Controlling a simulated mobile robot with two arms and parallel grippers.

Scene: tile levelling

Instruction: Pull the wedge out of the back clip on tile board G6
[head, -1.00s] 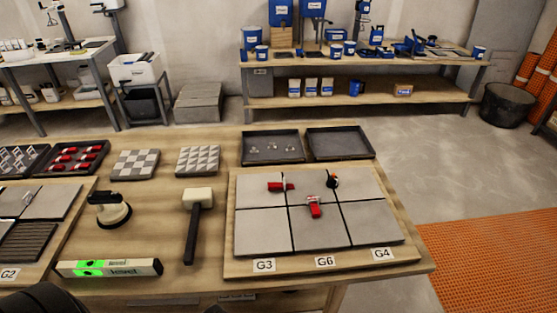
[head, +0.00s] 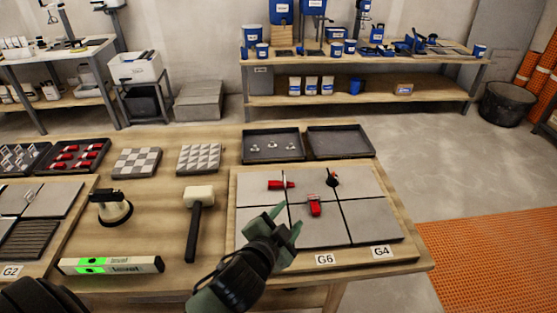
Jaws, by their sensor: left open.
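The tile board G6 (head: 415,259) lies on the wooden bench with several grey tiles. At its back left, a red wedge (head: 276,185) sits at a pale clip (head: 285,179) on a tile seam. A second red wedge (head: 314,208) sits at another clip near the board's middle. My left gripper (head: 287,217) is open, with green fingers, over the board's front left tiles. It is in front of the back-left wedge and left of the middle one, and appears empty. My right gripper is not in view.
A small black and orange item (head: 333,178) stands on the back tiles. A mallet (head: 198,215), a suction cup (head: 109,208) and a level (head: 112,265) lie left of the board. Two dark trays (head: 340,142) stand behind it; the left one holds small clips.

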